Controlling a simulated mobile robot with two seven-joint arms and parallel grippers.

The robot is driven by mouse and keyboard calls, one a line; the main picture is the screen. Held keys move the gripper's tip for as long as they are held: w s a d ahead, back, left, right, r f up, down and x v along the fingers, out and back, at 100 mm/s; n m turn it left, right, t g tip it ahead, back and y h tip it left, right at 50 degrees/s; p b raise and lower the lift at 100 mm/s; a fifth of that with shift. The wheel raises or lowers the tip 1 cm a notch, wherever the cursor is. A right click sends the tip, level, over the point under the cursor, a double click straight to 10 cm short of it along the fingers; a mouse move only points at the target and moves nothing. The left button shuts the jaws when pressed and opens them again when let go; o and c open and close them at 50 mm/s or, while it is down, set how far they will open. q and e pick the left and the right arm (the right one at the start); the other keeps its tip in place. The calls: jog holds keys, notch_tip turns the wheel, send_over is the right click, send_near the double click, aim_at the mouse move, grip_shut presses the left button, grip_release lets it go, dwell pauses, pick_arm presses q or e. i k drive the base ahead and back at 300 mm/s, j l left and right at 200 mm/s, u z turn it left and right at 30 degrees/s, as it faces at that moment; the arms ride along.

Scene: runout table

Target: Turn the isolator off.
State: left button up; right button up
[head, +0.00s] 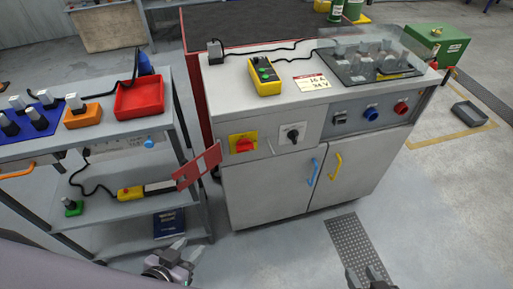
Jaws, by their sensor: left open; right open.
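The isolator (244,145) is a red rotary handle on a yellow plate, at the left of the grey cabinet's front panel. Its handle looks roughly level; its markings are too small to read. A red flap or plate with cut-outs (199,165) stands out at the cabinet's left edge, just left of and below the isolator. My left gripper (182,252) is open and empty, low in the picture, below and left of the isolator.
A black rotary switch (293,134) sits right of the isolator. The cabinet (262,190) has blue and yellow door handles. A yellow pendant (264,77) lies on top. A shelved trolley (110,180) with a red tray (140,96) stands at left.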

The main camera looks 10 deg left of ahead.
aim_at(245, 144)
jog(key=i+l+u, duration=0.1)
jog(key=l, duration=0.25)
jog(key=i+l, duration=0.2)
jog(key=l, duration=0.15)
jog(key=i+l+u, duration=0.15)
jog(key=l, duration=0.15)
jog(key=i+l+u, duration=0.1)
jog(key=l, duration=0.3)
